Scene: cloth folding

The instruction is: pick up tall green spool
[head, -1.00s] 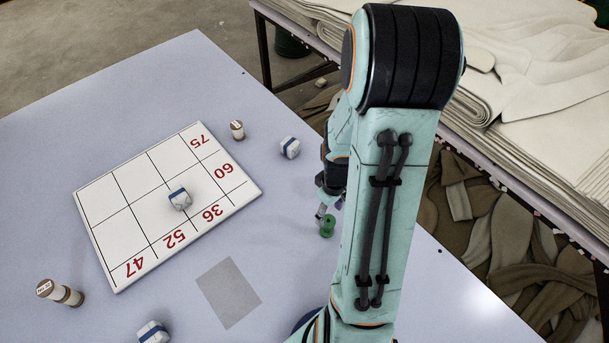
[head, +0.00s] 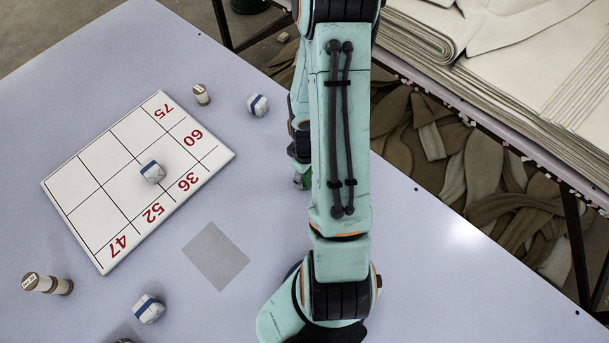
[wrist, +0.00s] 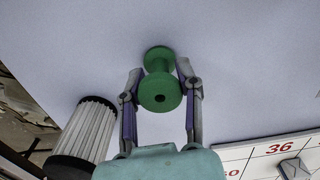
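The tall green spool (wrist: 160,92) stands on the pale table, between the two fingers of my gripper (wrist: 160,75) in the wrist view. Its round flange with a dark hole faces the camera, and the narrower waist and far flange show beyond it. The fingers flank it closely on both sides. Whether they touch it or a small gap remains is unclear. In the head view, only a bit of the green spool (head: 303,182) shows beside my arm. The gripper is mostly hidden there.
A white numbered board (head: 75,187) lies to the left with a blue-banded cube (head: 152,172) on it. Another cube (head: 257,105) and a small brown-and-white spool (head: 201,94) stand beyond. A longer brown-and-white spool (head: 47,284) and a cube (head: 149,309) are at front left.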

